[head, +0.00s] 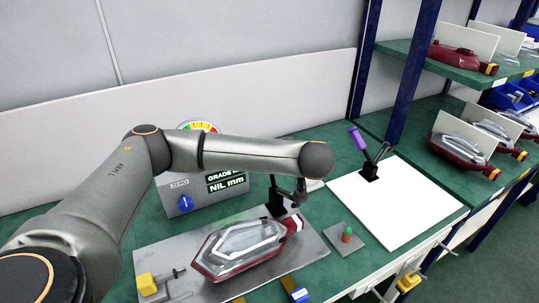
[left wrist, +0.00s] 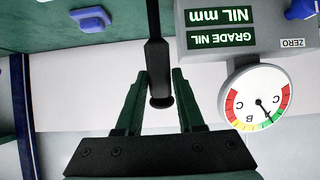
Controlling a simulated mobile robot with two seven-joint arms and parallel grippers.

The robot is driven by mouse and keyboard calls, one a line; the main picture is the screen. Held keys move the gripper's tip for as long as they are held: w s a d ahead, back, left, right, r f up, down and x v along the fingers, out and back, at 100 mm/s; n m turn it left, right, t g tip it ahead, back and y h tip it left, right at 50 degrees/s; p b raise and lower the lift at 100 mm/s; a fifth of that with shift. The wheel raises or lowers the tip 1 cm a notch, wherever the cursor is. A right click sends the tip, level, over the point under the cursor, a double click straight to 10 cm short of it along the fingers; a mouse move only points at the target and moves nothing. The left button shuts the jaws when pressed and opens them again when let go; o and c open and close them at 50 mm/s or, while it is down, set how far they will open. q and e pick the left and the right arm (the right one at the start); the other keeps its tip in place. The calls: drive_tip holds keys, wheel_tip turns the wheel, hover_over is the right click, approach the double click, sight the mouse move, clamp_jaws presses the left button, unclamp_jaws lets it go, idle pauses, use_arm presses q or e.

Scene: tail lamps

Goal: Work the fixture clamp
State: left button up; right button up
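The grey fixture plate (head: 165,252) holds a red and clear tail lamp (head: 243,247). A black clamp (head: 275,201) stands at the plate's back edge, behind the lamp. My left arm reaches over the plate, and its gripper (head: 292,190) is near this clamp, partly hidden by the wrist. In the left wrist view my left gripper's (left wrist: 161,75) green fingers lie either side of a black rod with a rounded end (left wrist: 160,60), seemingly the clamp handle. Whether the fingers press on it cannot be told. My right gripper is not in view.
A gauge box (head: 215,195) with a dial stands behind the plate, reading "NIL mm". A small pad with a green and red button (head: 347,236) lies right of it. A white board (head: 420,205) carries a purple-handled clamp (head: 357,138). Shelves with lamps stand at right.

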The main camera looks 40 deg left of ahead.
use_arm(q)
drive_tip(key=shift+o, duration=0.3)
drive_tip(key=shift+s+d+r, duration=0.15)
drive_tip(key=shift+d+r, duration=0.05)
drive_tip(key=shift+d, duration=0.15)
drive_tip(key=p+v, duration=0.4)
drive_tip(key=v, duration=0.7)
drive_tip(key=shift+s+d+r+p, duration=0.15)
drive_tip(key=shift+s+r+p, duration=0.05)
drive_tip(key=shift+p, duration=0.15)
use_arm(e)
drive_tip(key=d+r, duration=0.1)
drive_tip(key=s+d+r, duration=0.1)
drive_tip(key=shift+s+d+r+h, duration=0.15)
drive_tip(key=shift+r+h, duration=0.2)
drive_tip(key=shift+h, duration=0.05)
